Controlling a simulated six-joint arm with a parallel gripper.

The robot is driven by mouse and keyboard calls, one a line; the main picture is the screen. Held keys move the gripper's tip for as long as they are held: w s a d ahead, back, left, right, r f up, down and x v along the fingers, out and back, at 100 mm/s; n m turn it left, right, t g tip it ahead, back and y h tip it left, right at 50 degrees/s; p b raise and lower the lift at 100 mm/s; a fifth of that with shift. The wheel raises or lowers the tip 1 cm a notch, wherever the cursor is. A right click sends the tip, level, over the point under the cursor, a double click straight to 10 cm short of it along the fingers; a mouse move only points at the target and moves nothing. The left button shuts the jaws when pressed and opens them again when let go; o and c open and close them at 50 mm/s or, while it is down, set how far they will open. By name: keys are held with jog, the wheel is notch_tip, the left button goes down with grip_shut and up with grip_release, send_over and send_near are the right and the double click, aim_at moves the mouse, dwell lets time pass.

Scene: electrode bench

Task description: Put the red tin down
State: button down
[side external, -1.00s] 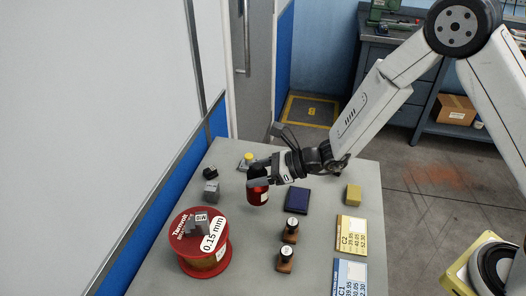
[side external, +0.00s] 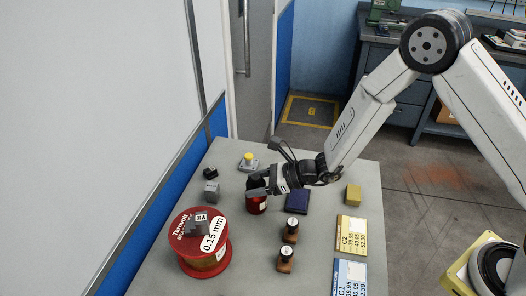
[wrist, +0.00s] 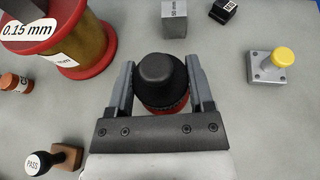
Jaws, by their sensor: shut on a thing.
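The red tin (side external: 257,206) has a black knobbed top and stands upright in the jaws of my gripper (side external: 257,191). In the wrist view its black top (wrist: 160,72) fills the space between the two fingers of my gripper (wrist: 160,85), with a finger against each side. A little red shows around the black top. The tin is at or very close to the grey bench top (side external: 238,240); whether its base touches is hard to tell.
A big red wire spool (side external: 183,253) stands at the front left. A yellow block (side external: 353,195) and cards (side external: 351,234) lie to the right.

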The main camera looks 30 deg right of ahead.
grip_release()
jog(key=shift+d+r, duration=0.1)
jog(key=shift+r, duration=0.05)
jog(key=v, duration=1.1)
jog(key=shift+s+d, duration=0.3)
jog(key=shift+s, duration=0.05)
jog(key=shift+s+r, duration=0.1)
